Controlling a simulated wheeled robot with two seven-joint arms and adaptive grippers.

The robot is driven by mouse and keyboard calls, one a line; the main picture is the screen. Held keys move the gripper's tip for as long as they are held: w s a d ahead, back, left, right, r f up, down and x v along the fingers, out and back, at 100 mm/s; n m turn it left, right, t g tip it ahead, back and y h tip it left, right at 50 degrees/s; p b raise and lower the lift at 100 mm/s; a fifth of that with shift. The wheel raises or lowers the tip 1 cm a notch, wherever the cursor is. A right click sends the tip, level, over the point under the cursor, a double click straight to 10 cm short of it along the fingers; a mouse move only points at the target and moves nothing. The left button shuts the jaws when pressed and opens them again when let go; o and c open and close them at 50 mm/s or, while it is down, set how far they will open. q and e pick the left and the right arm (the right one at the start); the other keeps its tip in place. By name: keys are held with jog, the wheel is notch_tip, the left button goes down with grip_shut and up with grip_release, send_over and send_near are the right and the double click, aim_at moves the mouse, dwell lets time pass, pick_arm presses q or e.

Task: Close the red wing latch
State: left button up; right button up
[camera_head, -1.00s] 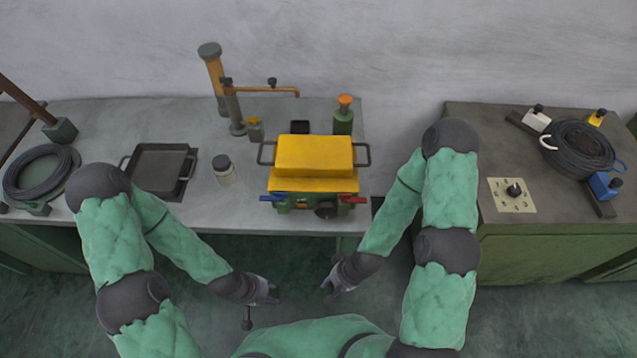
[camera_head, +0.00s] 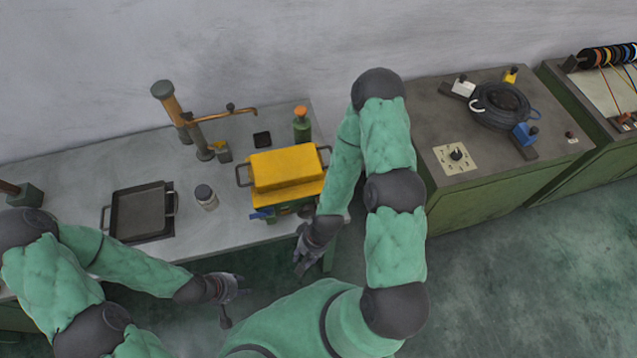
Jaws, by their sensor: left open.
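The yellow-topped box (camera_head: 287,167) stands on the grey workbench, with a side handle at each end. A blue latch (camera_head: 262,214) shows at the left of its green front. The red latch is not visible now; my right arm covers the right part of the box front. My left gripper (camera_head: 232,291) is open and empty in front of the bench, below and left of the box. My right gripper (camera_head: 302,262) hangs in front of the bench edge, just below the box; its fingers are too small to read.
A dark tray (camera_head: 114,224) and a small jar (camera_head: 205,197) stand left of the box. A brass-armed post (camera_head: 190,127) and a green bottle with an orange cap (camera_head: 302,125) stand behind. A second bench (camera_head: 430,113) on the right carries a cable coil (camera_head: 503,108) and a dial plate (camera_head: 457,157).

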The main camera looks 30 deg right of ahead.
jog(key=w+d+r+m+p, duration=0.45)
jog(key=d+r+m, duration=0.35)
jog(key=r, duration=0.3)
jog(key=w+d+r+m+p, duration=0.3)
jog(key=w+d+r+m, duration=0.3)
jog(key=d+r+m, duration=0.35)
pick_arm(q)
notch_tip(320, 180, up, 9)
pick_arm(e)
jog(key=shift+n+t, duration=0.4)
jog(key=shift+n, duration=0.05)
jog(key=x, duration=0.5)
jog(key=a+x, duration=0.1)
jog(key=x, duration=0.4)
jog(key=shift+s+a+r, duration=0.1)
jog(key=shift+s+r, duration=0.05)
jog(key=shift+s, duration=0.05)
grip_shut()
